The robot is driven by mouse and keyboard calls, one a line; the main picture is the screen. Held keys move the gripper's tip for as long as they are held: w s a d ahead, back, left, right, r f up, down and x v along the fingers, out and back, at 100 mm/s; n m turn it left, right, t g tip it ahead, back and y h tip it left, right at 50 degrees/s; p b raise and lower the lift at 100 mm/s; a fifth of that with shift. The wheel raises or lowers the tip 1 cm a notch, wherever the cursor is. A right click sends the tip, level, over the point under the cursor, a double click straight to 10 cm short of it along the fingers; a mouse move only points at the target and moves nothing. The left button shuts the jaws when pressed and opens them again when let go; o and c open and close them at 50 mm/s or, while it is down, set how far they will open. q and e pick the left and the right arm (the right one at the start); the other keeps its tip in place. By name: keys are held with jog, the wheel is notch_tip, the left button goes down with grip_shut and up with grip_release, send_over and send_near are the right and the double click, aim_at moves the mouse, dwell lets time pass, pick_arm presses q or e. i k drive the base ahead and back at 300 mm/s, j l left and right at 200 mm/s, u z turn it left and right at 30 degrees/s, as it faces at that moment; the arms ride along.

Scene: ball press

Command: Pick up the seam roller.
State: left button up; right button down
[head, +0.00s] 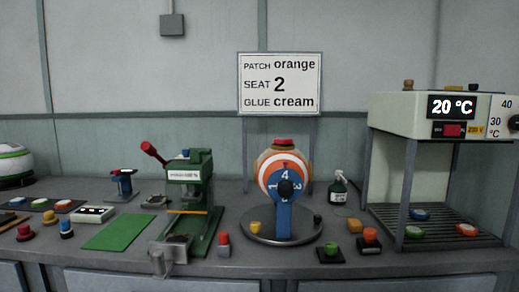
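I cannot tell for sure which object is the seam roller. A small dark blue stand-like tool with a red part (122,184) stands at the back left of the bench, left of the green press. Smaller handled pieces stand nearer the front: a red one (25,232), a blue and white one (66,229) and a red-topped one (224,245). Any of these is too small to name as the roller. Neither of my grippers shows in the head view.
The green press (188,195) with a red lever stands left of centre. A striped ball (270,174) sits on a blue stand on a round plate. A white oven (428,116) is at the right, a green mat (117,232) at the left. A sign (280,84) hangs behind.

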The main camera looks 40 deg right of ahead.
aim_at(369, 244)
jog(key=z, duration=1.95)
